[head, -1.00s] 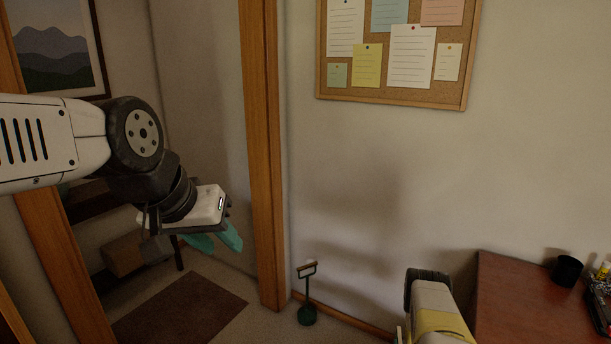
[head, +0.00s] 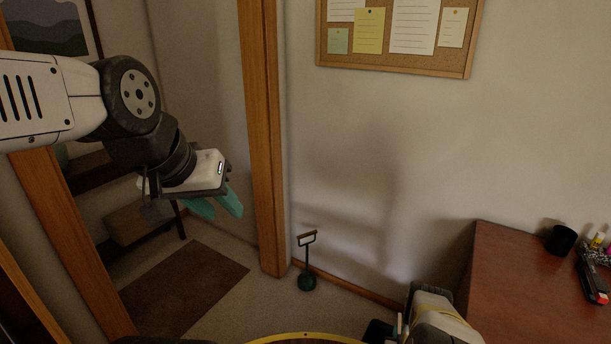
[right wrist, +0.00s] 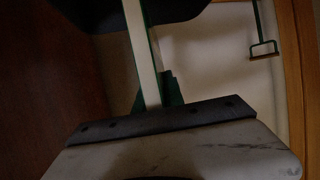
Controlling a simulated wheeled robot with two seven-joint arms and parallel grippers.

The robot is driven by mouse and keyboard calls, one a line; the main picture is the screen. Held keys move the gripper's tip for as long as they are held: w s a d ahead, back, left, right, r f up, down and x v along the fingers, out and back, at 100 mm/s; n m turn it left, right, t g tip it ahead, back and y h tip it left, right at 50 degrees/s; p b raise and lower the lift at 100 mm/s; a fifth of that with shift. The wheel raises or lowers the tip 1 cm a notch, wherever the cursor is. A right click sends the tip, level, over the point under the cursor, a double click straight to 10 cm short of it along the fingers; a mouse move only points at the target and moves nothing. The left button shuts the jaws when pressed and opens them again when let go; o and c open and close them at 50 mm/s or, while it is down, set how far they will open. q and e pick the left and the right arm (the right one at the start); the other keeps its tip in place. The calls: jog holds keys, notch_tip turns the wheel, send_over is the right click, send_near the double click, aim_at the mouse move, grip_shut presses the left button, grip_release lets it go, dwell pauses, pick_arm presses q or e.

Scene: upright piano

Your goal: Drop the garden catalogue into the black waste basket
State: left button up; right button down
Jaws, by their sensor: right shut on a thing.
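The garden catalogue (right wrist: 143,55) appears edge-on in the right wrist view, as a pale strip with a green edge. My right gripper (right wrist: 155,88) is shut on it. In the head view a dark patch (head: 379,331) beside my right wrist may be the same basket. My left gripper (head: 216,206), with teal fingers apart, hangs empty at the left.
A reddish-brown desk (head: 510,290) stands at the right, with a black cup (head: 561,239) and several small items on it. The doorway's wooden post (head: 266,150) is beside my left gripper.

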jog(key=c, duration=1.3)
grip_release()
jog(key=shift+c, duration=0.2)
jog(key=v, duration=0.7)
jog(key=shift+s+r, duration=0.2)
jog(key=shift+s, duration=0.15)
